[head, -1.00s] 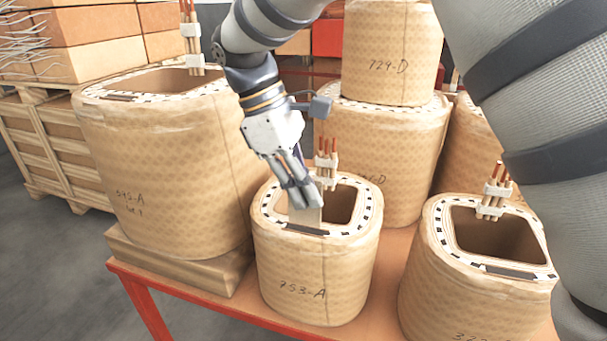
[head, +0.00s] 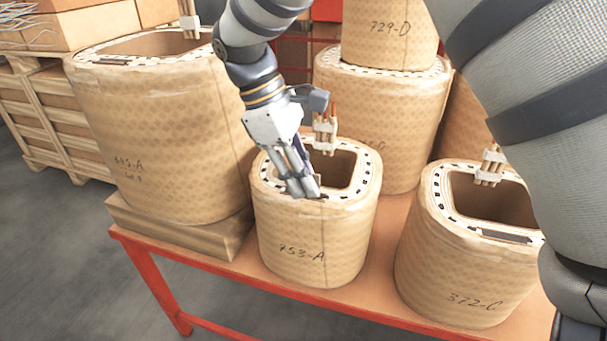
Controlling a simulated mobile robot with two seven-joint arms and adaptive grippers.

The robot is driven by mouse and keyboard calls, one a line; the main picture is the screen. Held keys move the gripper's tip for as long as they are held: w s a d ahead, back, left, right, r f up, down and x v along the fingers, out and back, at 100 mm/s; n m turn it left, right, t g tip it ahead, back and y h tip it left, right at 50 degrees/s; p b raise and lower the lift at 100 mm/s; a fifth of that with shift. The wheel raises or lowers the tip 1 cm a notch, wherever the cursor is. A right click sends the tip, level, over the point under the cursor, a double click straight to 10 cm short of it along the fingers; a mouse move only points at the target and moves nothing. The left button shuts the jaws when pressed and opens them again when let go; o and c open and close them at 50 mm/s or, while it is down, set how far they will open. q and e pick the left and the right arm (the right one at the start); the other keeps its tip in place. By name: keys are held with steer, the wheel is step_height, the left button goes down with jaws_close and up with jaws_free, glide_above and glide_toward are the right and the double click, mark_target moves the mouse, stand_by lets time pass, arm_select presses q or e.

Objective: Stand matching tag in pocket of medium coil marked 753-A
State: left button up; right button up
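The medium coil marked 753-A (head: 308,250) stands on the red-framed table at the centre, wrapped in tan paper, with an oblong opening and a dashed white top rim. My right gripper (head: 304,192) is at the front part of that rim, pointing down. Its fingers are close together, in much the same pose as when the pale tag showed below them. The tag is now hidden behind the fingers and in the rim, and the front pocket is covered too. My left gripper is not in view.
A coil marked 372-C (head: 455,285) stands to the right, with a dark pocket in its front rim. A larger coil (head: 160,140) stands on a block at the left. Stacked coils, the upper marked 729-D (head: 388,40), stand behind. Copper leads (head: 325,128) rise close beside my gripper.

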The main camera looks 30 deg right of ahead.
stand_by(0.3)
steer(key=v, duration=1.2)
steer(key=shift+s, duration=0.1)
